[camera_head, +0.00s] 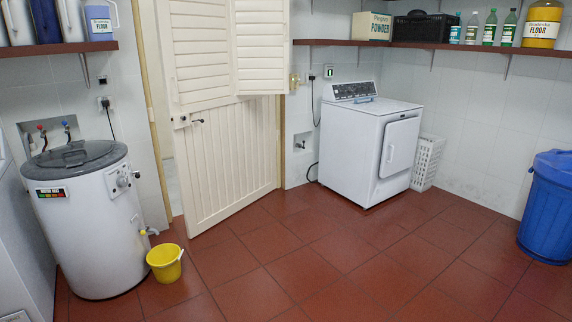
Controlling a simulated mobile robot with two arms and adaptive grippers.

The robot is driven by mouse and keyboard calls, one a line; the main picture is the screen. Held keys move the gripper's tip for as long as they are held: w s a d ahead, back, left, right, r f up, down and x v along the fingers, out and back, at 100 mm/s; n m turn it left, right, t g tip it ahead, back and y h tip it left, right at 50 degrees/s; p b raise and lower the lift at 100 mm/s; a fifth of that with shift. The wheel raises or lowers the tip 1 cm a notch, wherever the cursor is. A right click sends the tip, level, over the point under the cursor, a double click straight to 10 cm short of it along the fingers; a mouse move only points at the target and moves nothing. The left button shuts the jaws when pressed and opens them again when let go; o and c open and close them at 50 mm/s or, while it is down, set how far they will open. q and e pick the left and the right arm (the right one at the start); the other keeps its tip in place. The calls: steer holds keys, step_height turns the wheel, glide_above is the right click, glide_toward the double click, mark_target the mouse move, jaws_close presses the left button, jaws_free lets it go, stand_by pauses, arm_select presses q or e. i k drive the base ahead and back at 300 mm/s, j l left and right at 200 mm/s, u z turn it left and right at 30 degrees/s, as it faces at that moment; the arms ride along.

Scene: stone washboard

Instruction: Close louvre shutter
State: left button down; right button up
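A cream door (235,150) with vertical boards in its lower part stands swung out from its frame into the room. Its upper part carries louvred slats (198,60) on the left. A louvre shutter leaf (261,50) shows on the right, its lower edge overlapping the boards; I cannot tell its exact angle. A dark handle (198,121) and a small latch plate (181,121) sit at the door's left edge, below the slats. Neither of my grippers is in view.
A white top-loading tub (88,220) and a yellow bucket (165,262) stand left of the door. A white dryer (370,145), a white basket (427,162) and a blue bin (549,205) stand right. The red tiled floor (330,265) is clear in front.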

mark_target(261, 48)
steer(key=i+z, duration=0.15)
steer(key=i, duration=1)
steer(key=i+z, duration=0.1)
steer(key=i, duration=1.1)
